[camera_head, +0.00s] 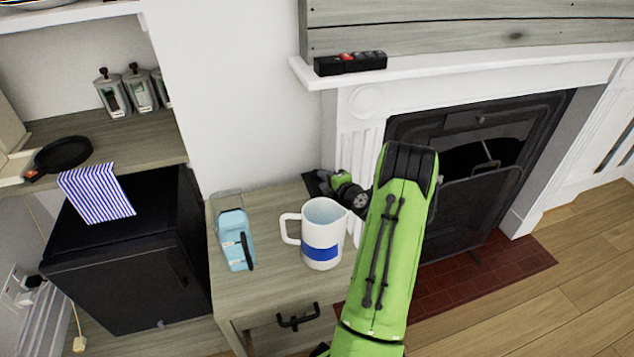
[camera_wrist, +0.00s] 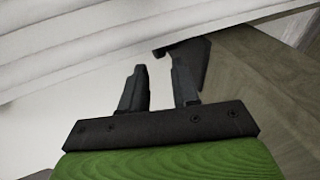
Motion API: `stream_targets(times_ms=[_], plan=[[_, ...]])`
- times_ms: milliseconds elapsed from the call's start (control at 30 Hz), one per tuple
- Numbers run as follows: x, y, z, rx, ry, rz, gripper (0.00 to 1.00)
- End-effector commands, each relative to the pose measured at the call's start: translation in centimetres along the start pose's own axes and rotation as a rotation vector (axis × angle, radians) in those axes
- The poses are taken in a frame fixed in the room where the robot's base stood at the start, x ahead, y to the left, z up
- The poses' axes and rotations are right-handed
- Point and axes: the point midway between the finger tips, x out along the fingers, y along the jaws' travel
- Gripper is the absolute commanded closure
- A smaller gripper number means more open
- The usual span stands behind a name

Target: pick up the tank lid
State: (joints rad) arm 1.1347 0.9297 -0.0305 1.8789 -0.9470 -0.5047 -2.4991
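I cannot make out for sure which thing is the tank lid. A light-blue, partly clear container (camera_head: 234,240) with a black handle-like part stands on the small wooden table's left side. A dark angular piece (camera_wrist: 191,56) shows just beyond the fingers in the wrist view; I cannot tell what it is. My gripper (camera_wrist: 158,82) has its two dark fingers apart, with nothing visible held between them.
A white jug with a blue band (camera_head: 322,236) stands on the small table (camera_head: 270,287), close to my arm. The white fireplace surround (camera_head: 357,118) is just behind. A black device (camera_head: 350,63) lies on the mantel. A black cabinet (camera_head: 120,270) stands left; floor at right is clear.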

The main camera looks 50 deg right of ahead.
Motion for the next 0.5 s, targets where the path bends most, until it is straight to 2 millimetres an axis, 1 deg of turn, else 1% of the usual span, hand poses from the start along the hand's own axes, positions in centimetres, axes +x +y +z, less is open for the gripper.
stream_targets(times_ms=[33, 100, 200, 300, 433, 467, 500], plan=[[1.1, 0.0, 0.1, -0.003, 0.003, 0.002, 0.70], [2.5, 0.1, 0.2, -0.003, 0.004, 0.003, 0.70], [3.8, 0.0, 0.2, -0.001, 0.002, 0.001, 0.70], [4.2, 0.1, 0.2, 0.000, 0.002, 0.000, 0.70], [4.1, 0.1, 0.2, 0.000, 0.001, 0.000, 0.70], [4.1, 0.1, 0.2, 0.000, 0.001, 0.000, 0.73], [4.1, 0.1, 0.3, 0.000, 0.001, 0.000, 0.79]])
